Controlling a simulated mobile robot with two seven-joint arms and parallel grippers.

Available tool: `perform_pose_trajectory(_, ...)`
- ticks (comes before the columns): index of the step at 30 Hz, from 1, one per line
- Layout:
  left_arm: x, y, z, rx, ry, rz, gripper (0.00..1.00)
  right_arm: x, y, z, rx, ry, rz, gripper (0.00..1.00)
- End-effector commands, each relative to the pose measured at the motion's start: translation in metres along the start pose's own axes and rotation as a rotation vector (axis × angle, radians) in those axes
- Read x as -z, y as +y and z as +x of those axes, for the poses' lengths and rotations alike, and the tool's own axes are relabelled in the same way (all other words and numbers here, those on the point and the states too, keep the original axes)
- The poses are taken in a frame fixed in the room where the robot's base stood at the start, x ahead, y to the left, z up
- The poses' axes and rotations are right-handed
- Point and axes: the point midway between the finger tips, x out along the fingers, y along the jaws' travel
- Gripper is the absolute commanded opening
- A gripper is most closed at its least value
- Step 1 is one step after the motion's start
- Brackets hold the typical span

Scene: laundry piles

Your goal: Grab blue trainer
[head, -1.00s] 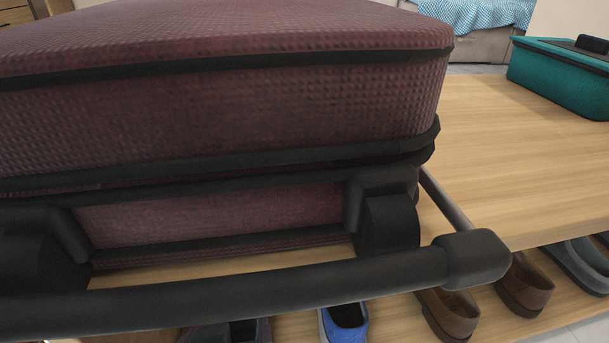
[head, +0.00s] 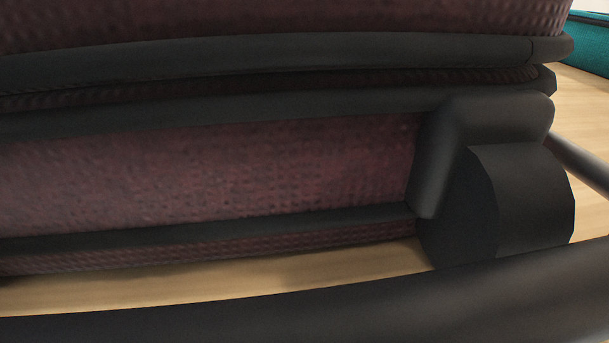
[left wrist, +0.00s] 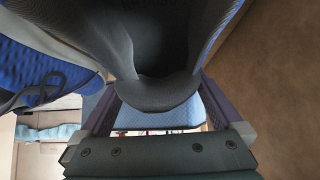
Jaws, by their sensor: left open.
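In the left wrist view, a blue trainer (left wrist: 40,72) with dark laces fills the upper left. A dark grey padded heel collar and shoe opening (left wrist: 165,92) hang at top centre, with blue along the right side. I cannot tell whether both parts belong to one shoe. My left gripper (left wrist: 157,88) is open, with one finger on each side of the heel collar. I cannot tell whether the fingers touch it. In the head view no trainer or gripper shows. My right gripper is in neither view.
A large burgundy suitcase (head: 230,170) with black trim and a black wheel (head: 520,200) fills the head view. A dark bar (head: 300,310) crosses in front. Light wood (head: 595,120) shows below and right, with a teal case (head: 595,45) at the top right.

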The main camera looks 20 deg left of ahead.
Motion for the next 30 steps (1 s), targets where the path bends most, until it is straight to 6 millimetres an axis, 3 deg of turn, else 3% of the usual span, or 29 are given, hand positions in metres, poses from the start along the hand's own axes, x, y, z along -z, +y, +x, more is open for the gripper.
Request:
perform_pose_trajectory(8,0.0007,-0.0001,0.0026,0.000,0.000,0.001,0.99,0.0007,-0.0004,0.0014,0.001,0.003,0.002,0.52)
perform_pose_trajectory(30,0.0007,0.0002,0.0024,-0.001,0.000,-0.001,0.16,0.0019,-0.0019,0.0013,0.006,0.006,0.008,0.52)
